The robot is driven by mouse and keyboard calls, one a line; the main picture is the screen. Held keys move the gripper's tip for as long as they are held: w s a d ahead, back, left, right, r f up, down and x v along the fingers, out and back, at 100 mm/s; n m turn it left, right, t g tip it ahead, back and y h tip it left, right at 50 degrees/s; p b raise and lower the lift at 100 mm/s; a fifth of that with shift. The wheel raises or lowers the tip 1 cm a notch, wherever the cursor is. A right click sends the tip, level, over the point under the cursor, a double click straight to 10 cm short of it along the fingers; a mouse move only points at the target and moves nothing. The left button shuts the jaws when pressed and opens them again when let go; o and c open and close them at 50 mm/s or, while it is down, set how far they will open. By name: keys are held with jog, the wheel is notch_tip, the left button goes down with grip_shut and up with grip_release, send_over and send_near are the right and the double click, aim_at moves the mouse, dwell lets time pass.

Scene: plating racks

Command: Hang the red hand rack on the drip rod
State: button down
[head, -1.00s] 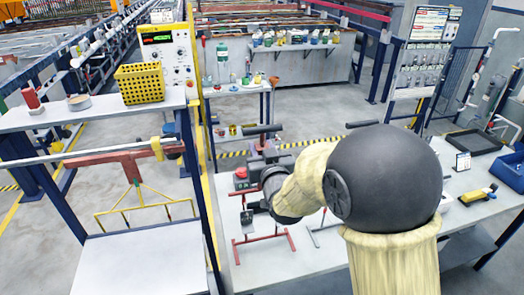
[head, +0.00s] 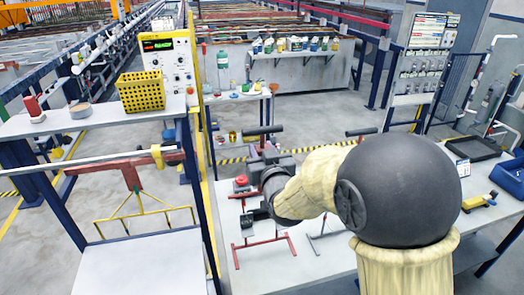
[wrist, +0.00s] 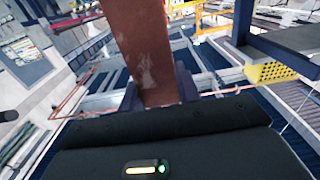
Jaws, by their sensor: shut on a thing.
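The red hand rack (head: 265,241) is a thin red frame over the white bench at the centre of the head view. My gripper (head: 256,215) is shut on its upper part; my forearm hides some of it. In the wrist view a broad red-brown bar (wrist: 146,55) of the rack rises from between my gripper's dark fingers (wrist: 160,95). I cannot tell whether the rack's lower end touches the bench. The drip rod (head: 75,163) is a pale horizontal bar at the left, apart from my gripper. A red bar with a yellow frame (head: 145,212) hangs by it.
A yellow basket (head: 140,92) stands on the left shelf above the rod. A blue post (head: 195,190) stands between rod and bench. A red button box (head: 241,181) and a grey rack (head: 322,240) are on the bench. A blue bin (head: 508,178) is at the right.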

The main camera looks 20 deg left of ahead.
jog(key=shift+f+b, duration=2.6)
jog(key=shift+b, duration=0.3)
jog(key=c, duration=0.9)
grip_release()
jog(key=shift+f, duration=0.15)
jog(key=b+v, duration=0.6)
jog(key=v, duration=1.1)
jog(key=shift+s+b, duration=0.25)
jog(key=shift+b, duration=0.1)
jog(key=shift+d, duration=0.1)
jog(key=d+f+m+g+h, duration=0.4)
jog(key=d+f+g+h, duration=0.4)
jog(key=d+f, duration=1)
jog(key=s+d+f+g, duration=0.1)
jog(key=s+d, duration=0.1)
jog(key=s+d+f+m+g+h, duration=0.1)
jog(key=s+d+f+g, duration=0.1)
jog(key=s+d+f+m+g, duration=0.1)
jog(key=s+d+f, duration=0.1)
jog(key=shift+d+g+h, duration=0.3)
jog(key=shift+d, duration=0.05)
